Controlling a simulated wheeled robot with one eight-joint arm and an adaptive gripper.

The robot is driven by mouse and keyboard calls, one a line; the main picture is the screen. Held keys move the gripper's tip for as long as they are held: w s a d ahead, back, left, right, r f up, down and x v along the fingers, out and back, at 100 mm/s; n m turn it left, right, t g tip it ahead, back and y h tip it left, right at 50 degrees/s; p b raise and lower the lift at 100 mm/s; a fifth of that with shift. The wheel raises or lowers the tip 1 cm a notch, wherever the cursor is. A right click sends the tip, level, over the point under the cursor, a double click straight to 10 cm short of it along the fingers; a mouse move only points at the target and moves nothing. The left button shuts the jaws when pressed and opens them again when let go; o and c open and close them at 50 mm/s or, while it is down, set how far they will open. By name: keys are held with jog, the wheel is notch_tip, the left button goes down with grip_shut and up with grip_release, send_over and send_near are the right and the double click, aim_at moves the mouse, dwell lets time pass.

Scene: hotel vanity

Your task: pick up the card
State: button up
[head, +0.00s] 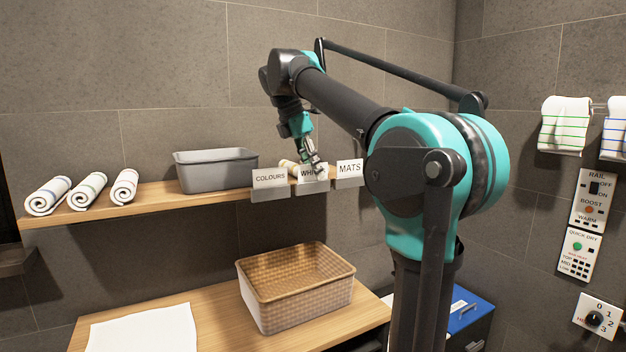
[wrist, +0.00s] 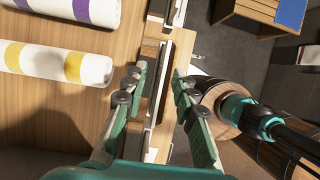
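Three white label cards stand in grey holders along the front edge of the wooden shelf. They read "COLOURS" (head: 270,178), "WH…" (head: 306,175) and "MATS" (head: 349,168). My gripper (head: 318,168) is at the middle card and covers part of its lettering. A thin pale edge shows along that holder. I cannot tell whether either finger touches the card.
Rolled towels (head: 125,187) and a grey bin (head: 215,171) sit on the shelf (head: 155,196). Two striped rolls (wrist: 60,65) lie left of the fingers in the wrist view. A wicker basket (head: 295,305) and white cloth (head: 142,329) are on the counter (head: 215,318) below.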

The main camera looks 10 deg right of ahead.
grip_shut()
jog(key=shift+r, duration=0.1)
notch_tip(320, 180, up, 14)
jog(key=shift+r, duration=0.25)
dwell(1.3)
